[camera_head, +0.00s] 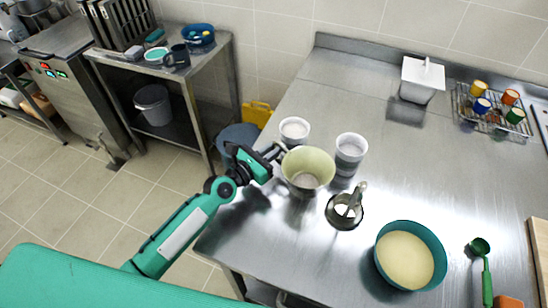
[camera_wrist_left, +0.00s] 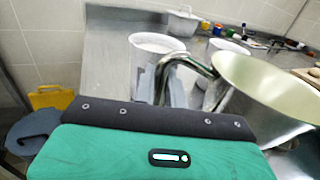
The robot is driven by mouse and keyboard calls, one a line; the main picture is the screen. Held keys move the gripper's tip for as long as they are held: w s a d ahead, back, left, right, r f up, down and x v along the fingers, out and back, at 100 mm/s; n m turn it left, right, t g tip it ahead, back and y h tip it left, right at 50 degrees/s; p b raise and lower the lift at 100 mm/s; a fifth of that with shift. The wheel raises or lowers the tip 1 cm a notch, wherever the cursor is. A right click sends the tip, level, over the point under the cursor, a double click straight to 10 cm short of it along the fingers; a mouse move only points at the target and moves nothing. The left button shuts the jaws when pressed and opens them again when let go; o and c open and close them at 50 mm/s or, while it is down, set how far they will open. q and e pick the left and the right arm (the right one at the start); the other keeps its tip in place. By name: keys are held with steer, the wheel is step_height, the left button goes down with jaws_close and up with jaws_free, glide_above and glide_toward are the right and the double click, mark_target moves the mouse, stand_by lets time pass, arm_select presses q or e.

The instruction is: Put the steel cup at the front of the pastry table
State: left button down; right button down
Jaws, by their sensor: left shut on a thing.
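My left gripper (camera_head: 280,152) is shut on the curved steel handle (camera_wrist_left: 187,62) of a wide, pale olive-cream cup (camera_head: 308,170). In the left wrist view this cup (camera_wrist_left: 275,85) stands to the right of the fingers, its wide mouth roughly level. I cannot tell whether its base touches the table. A smaller steel vessel (camera_head: 343,214) with an upright handle stands just in front of the held cup on the steel pastry table (camera_head: 300,240). My right gripper is not in view.
Two pale tubs (camera_head: 294,130) (camera_head: 350,150) stand close behind the held cup. A teal bowl of pale batter (camera_head: 405,262) and a green scoop (camera_head: 483,262) are at the front right. A white lidded box (camera_head: 422,82) and a rack of small cups stand at the back.

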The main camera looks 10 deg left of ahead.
arm_select(q)
step_height(320, 180, down, 3)
steer(key=shift+f+b, duration=0.1)
steer(key=shift+b, duration=0.45)
steer(key=c, duration=1.5)
jaws_free()
steer(key=shift+f, duration=0.1)
steer(key=shift+o, duration=0.2)
